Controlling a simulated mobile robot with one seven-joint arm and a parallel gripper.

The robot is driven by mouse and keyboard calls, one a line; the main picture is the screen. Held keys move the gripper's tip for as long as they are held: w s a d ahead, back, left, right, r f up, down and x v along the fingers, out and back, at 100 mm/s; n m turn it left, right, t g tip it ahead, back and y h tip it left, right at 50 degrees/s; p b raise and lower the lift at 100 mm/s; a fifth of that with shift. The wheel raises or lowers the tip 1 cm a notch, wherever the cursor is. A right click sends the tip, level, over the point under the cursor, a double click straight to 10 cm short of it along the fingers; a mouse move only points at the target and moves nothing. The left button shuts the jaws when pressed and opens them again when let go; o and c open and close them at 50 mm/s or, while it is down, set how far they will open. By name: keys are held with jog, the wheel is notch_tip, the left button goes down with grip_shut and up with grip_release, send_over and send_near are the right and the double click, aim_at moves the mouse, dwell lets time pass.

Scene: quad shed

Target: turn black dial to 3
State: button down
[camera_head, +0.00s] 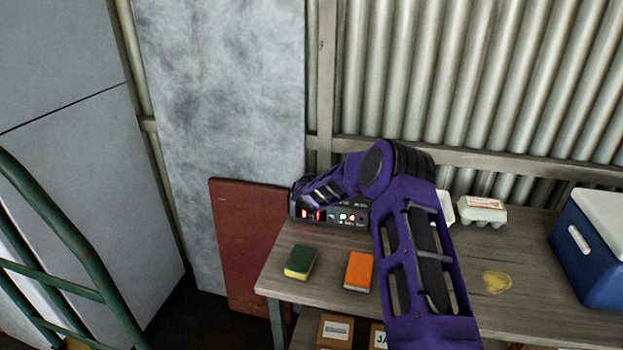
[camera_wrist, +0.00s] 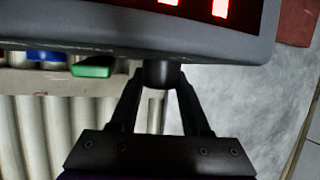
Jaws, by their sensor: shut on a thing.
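The black dial (camera_wrist: 160,74) sticks out from the face of a dark grey device in the wrist view. My gripper (camera_wrist: 161,82) has one finger on each side of the dial and is shut on it. The device's edge (camera_wrist: 225,50) and part of a red lit display (camera_wrist: 219,8) show above. In the head view the device (camera_head: 362,208) stands at the back left of the workbench, with red digits and small lights on its front. My purple arm covers its top and right side there. The dial's setting cannot be read.
A corrugated wall (camera_head: 480,80) stands close behind. A green hand truck (camera_head: 75,245) is at left.

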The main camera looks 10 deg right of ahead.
jog(key=m+h, duration=0.1)
jog(key=m+g+h+p, duration=0.1)
jog(key=h, duration=0.1)
jog(key=shift+a+r+m, duration=0.15)
jog(key=shift+a+m, duration=0.05)
jog(key=shift+m, duration=0.2)
jog(key=m+h, duration=0.1)
jog(key=m+g+h+b, duration=0.1)
jog(key=shift+f+m+g+h, duration=0.3)
jog(key=shift+h, duration=0.1)
jog(key=m+g+h+b, duration=0.1)
jog(key=m+h+b, duration=0.1)
jog(key=b, duration=0.1)
jog(key=shift+d+g+b, duration=0.15)
jog(key=shift+g+b, duration=0.15)
jog(key=shift+b, duration=0.05)
jog(key=shift+f+m+g+b, duration=0.1)
jog(key=shift+m+g+b, duration=0.3)
jog(key=shift+b, duration=0.25)
jog(key=shift+d+m+g+h+b, duration=0.1)
jog(key=shift+m+g+h+b, duration=0.55)
jog(key=shift+b, duration=0.9)
jog(key=shift+c, duration=1.9)
grip_release()
jog(key=shift+r, duration=0.2)
jog(key=p+v, duration=0.2)
jog(key=v, duration=1.5)
jog(key=shift+s, duration=0.2)
